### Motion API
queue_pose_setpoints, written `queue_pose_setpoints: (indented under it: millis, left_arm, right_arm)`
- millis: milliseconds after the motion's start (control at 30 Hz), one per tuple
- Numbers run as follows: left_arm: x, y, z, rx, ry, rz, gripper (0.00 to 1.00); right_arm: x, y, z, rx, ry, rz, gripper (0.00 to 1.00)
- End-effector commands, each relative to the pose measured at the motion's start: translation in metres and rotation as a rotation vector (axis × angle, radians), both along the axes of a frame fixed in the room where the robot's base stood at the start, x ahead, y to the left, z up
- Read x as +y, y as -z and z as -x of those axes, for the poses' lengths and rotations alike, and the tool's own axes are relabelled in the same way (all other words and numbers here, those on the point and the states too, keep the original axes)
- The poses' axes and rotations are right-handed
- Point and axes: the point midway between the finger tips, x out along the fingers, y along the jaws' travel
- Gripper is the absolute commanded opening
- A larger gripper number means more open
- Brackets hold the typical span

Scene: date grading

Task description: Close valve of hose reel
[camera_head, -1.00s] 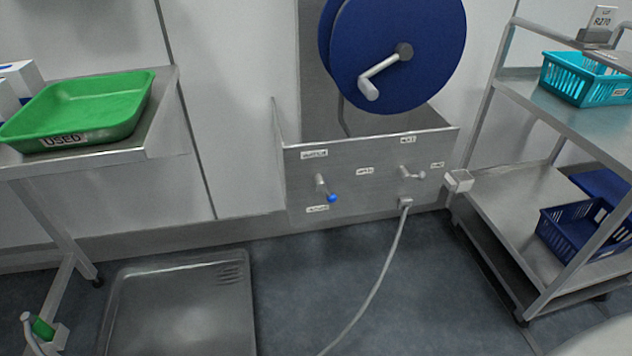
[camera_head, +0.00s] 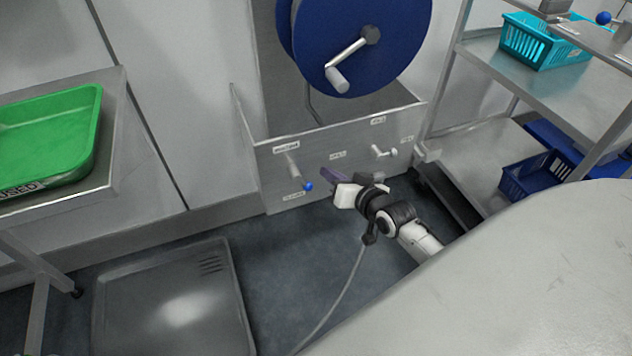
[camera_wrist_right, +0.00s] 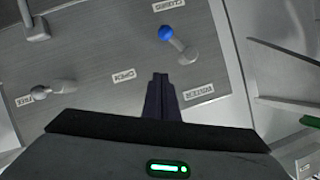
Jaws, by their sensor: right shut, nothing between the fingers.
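The hose reel (camera_head: 375,45) is a blue drum with a crank handle, above a grey metal panel (camera_head: 275,170). The panel's left valve (camera_head: 294,165) has a grey lever with a blue tip, pointing down and slightly right in the head view. In the right wrist view the valve (camera_wrist_right: 182,50) sits beyond my fingertips. Labels there read WATER, OPEN and CLOSED; the blue tip is near CLOSED. A second, all-grey valve (camera_head: 381,152) is farther right. My right gripper (camera_head: 325,175) is shut and empty, right of the blue tip, apart from it. My left gripper is out of view.
A hose (camera_head: 345,285) runs down across the floor, partly behind my right arm. A green tray (camera_head: 60,140) on a steel table is at left. A shelf cart with a turquoise basket (camera_head: 540,45) and a blue basket (camera_head: 530,180) is at right. A grey floor basin (camera_head: 170,320) lies below.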

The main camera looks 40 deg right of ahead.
Motion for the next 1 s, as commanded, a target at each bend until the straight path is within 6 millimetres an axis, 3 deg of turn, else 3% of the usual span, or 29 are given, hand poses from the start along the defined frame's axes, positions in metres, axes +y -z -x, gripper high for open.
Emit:
queue_pose_setpoints:
  millis: [100,233,500,1000]
  left_arm:
    - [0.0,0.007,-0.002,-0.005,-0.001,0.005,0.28]
    - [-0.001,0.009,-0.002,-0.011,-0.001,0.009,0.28]
    - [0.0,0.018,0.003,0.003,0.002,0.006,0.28]
    - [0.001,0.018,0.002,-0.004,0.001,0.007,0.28]
  right_arm:
    - [-0.001,0.012,-0.027,-0.002,0.0,0.001,0.0]
    - [-0.001,0.024,-0.047,0.003,-0.001,-0.001,0.0]
    - [0.014,0.051,-0.041,0.003,-0.002,0.0,0.0]
    - [0.018,0.055,-0.043,0.0,-0.006,-0.003,0.0]
